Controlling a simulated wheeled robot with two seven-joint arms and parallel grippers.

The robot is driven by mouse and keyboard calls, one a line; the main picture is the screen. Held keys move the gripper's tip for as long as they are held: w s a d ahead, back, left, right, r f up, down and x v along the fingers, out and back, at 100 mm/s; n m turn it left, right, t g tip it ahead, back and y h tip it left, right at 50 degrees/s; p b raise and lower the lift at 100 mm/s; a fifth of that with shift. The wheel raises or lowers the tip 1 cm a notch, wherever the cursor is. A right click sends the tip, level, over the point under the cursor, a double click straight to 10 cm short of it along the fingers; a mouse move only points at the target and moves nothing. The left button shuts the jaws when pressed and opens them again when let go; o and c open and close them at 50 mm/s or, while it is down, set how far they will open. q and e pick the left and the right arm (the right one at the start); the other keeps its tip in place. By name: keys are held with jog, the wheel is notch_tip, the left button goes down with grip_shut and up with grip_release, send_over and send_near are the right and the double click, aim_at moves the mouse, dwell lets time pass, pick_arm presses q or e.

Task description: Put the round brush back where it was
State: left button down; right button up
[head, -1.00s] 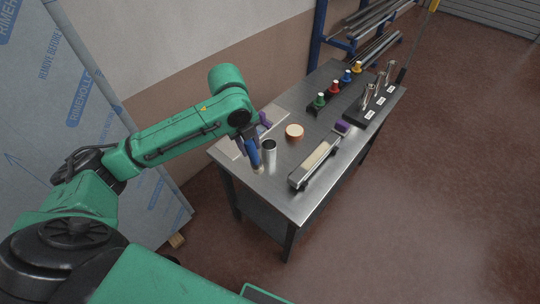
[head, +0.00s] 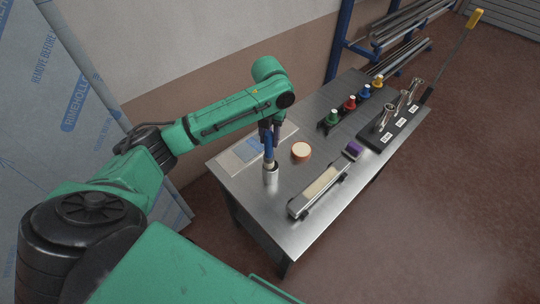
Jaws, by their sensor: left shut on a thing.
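The round brush (head: 268,147) has a blue handle and a pale lower end. My left gripper (head: 268,128) is shut on it and holds it roughly upright, lower end down. The lower end is at the mouth of a steel cup (head: 270,177) on the metal table (head: 320,235). I cannot tell how far it is inside the cup. My right gripper is not in view.
A round orange-rimmed tin (head: 301,151) stands just right of the cup. A long tray with a pale bar (head: 318,189) lies in front. A purple block (head: 354,148), several coloured knobs (head: 351,102) and a black rack with metal pieces (head: 386,135) stand farther right.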

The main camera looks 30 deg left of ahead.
aim_at(271, 155)
pick_arm(q)
jog(key=f, duration=0.4)
jog(key=w+f, duration=0.1)
jog(key=f, duration=0.1)
jog(key=shift+p, duration=0.3)
notch_tip(271, 155, down, 3)
jog(key=shift+s, duration=0.15)
jog(key=shift+f, duration=0.2)
jog(key=c, duration=0.5)
grip_release()
jog(key=shift+c, duration=0.2)
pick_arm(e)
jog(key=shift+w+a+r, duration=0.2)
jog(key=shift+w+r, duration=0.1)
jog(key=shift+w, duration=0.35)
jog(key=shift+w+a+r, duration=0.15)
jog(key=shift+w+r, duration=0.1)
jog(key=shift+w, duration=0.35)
pick_arm(q)
notch_tip(271, 155, up, 12)
jog(key=shift+r+b, duration=0.1)
jog(key=shift+b, duration=0.45)
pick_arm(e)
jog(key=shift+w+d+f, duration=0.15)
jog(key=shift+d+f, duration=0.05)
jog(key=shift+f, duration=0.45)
